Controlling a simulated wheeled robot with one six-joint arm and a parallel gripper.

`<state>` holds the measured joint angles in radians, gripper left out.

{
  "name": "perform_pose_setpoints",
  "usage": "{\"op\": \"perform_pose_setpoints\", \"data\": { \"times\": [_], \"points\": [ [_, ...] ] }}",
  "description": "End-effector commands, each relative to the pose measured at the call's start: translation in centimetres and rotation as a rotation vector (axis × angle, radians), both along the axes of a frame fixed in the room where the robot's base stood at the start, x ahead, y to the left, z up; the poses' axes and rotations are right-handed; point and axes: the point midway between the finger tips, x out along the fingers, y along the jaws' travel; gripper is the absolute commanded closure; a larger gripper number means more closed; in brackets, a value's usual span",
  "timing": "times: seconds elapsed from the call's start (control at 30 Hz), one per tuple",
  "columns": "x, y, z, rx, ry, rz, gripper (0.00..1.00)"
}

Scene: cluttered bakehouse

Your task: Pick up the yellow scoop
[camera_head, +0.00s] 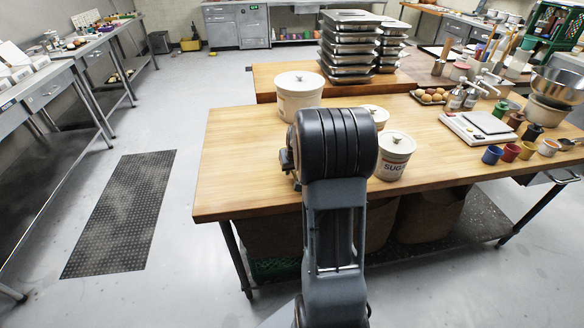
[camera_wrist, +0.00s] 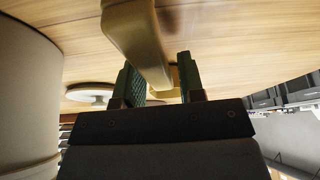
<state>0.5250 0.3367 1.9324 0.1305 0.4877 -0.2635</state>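A dull yellow-tan curved piece, which looks like part of the yellow scoop (camera_wrist: 137,40), shows in the wrist view. It runs down from the top edge to between the fingers of my gripper (camera_wrist: 162,82). The two dark green-faced fingers stand apart, with the piece between them and a small gap showing on the right finger's side. The rest of the scoop is cut off or hidden. In the head view my own arm hides my gripper, and I cannot make out the scoop there.
A large white tub (camera_head: 298,95), a sugar tub (camera_head: 393,157) and a smaller lidded tub (camera_head: 375,114) stand on the wooden table (camera_head: 240,150) around my arm. A pale tub wall (camera_wrist: 25,95) is close at left in the wrist view. Stacked trays (camera_head: 350,50) stand behind.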

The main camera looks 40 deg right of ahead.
Motion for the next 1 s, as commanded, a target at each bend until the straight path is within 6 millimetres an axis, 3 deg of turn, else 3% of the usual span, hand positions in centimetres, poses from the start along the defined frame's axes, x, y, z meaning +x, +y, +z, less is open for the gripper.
{"op": "perform_pose_setpoints", "data": {
  "times": [0.37,0.77,1.0],
  "points": [
    [0.0,0.0,0.0,0.000,0.000,0.000,1.00],
    [0.0,0.0,0.8,-0.001,-0.003,0.000,1.00],
    [0.1,-0.1,4.3,-0.003,-0.006,0.000,1.00]
  ]
}}
